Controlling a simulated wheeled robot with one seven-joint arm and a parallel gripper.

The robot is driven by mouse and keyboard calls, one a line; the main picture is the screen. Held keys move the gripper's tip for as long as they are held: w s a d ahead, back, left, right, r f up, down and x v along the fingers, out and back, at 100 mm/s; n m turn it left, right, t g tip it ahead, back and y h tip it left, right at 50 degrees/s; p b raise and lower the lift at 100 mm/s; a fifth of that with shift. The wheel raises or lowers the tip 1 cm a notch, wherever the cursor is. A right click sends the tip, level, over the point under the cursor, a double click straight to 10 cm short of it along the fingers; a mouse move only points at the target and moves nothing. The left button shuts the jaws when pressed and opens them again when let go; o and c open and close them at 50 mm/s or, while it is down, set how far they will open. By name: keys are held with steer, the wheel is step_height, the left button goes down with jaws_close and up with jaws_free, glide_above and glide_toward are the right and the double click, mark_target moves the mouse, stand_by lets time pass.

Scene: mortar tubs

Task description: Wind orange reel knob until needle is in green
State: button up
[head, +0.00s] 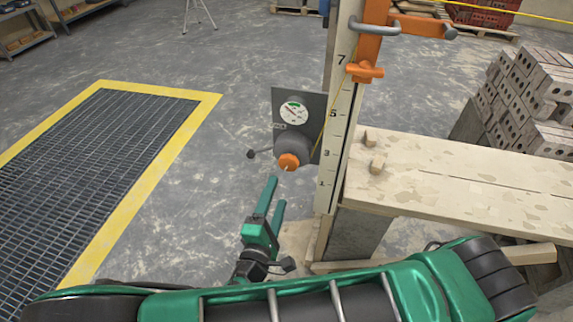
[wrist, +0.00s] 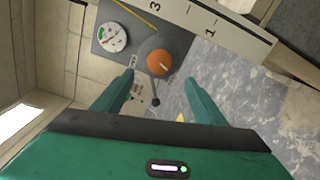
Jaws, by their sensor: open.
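The orange reel knob (head: 288,161) sits on a grey round reel (head: 293,146) on a dark plate (head: 312,100) fixed to the upright scale board. It also shows in the wrist view (wrist: 159,63), just beyond and between my fingertips. A round white gauge (head: 293,113) with a green band is above the knob; it shows in the wrist view (wrist: 112,38) too. Its needle is too small to read surely against the green. My gripper (head: 275,190) is open and empty, below and slightly left of the knob, apart from it. Its green fingers (wrist: 159,80) point toward the knob.
A small black-ended crank (head: 251,154) sticks out left of the reel. The numbered white board (head: 335,130) carries an orange clamp (head: 365,71) and a yellow line. A plank bench (head: 450,175) stands right, with stacked bricks (head: 535,95) behind. The floor left is open around a yellow-edged grate (head: 195,125).

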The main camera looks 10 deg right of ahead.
mark_target(287, 166)
steer(key=w+d+n, duration=0.1)
steer(key=w+n, duration=0.2)
steer(key=n, duration=0.1)
steer(key=w+d+n, duration=0.1)
steer(key=w+n, duration=0.2)
steer(key=n, duration=0.1)
steer(key=w+d+n, duration=0.2)
steer(key=w+n, duration=0.1)
steer(key=n, duration=0.2)
steer(key=shift+w+r, duration=0.1)
steer(key=shift+w, duration=0.25)
steer(key=shift+c, duration=0.2)
steer(key=c, duration=1)
